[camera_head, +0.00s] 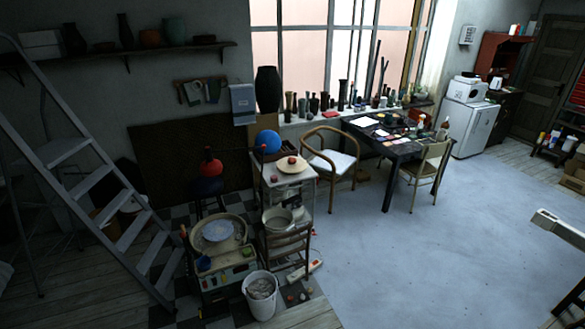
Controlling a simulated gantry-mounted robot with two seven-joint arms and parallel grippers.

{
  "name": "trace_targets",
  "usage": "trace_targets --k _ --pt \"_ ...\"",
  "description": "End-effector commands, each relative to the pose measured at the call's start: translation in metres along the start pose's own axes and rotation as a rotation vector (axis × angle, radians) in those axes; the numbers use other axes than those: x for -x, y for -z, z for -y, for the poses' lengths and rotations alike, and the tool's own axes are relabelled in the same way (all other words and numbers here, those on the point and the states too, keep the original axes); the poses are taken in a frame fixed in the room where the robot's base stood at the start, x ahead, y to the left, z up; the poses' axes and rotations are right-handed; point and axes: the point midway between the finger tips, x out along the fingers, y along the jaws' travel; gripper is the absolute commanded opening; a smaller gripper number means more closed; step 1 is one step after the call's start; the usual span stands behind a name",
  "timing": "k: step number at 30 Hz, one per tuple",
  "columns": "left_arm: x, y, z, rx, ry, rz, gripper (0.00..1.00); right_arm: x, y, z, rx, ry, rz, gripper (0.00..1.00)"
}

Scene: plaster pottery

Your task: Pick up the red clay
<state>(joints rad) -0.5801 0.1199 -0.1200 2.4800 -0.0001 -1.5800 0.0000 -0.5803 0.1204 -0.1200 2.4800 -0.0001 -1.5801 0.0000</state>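A small red lump (292,160), which looks like the red clay, sits on a pale round board (292,165) on top of a white cart (285,185) left of the middle.
A blue ball (268,141) is behind the board. A ladder (95,185) stands at left.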

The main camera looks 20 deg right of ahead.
Motion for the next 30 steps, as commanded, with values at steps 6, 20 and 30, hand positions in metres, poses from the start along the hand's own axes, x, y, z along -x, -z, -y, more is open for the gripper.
trace_targets --k 6,20,30 --pt "0.0000 0.0000 0.0000 0.000 0.000 0.000 0.43 0.0000 0.0001 0.0000 0.000 0.000 0.000 0.43" --pt "0.0000 0.0001 0.0000 0.000 0.000 0.000 0.43 0.0000 0.0002 0.0001 0.000 0.000 0.000 0.92" --pt "0.0000 0.0001 0.0000 0.000 0.000 0.000 0.43 0.0004 0.0016 -0.0001 -0.018 0.001 -0.004 1.00"
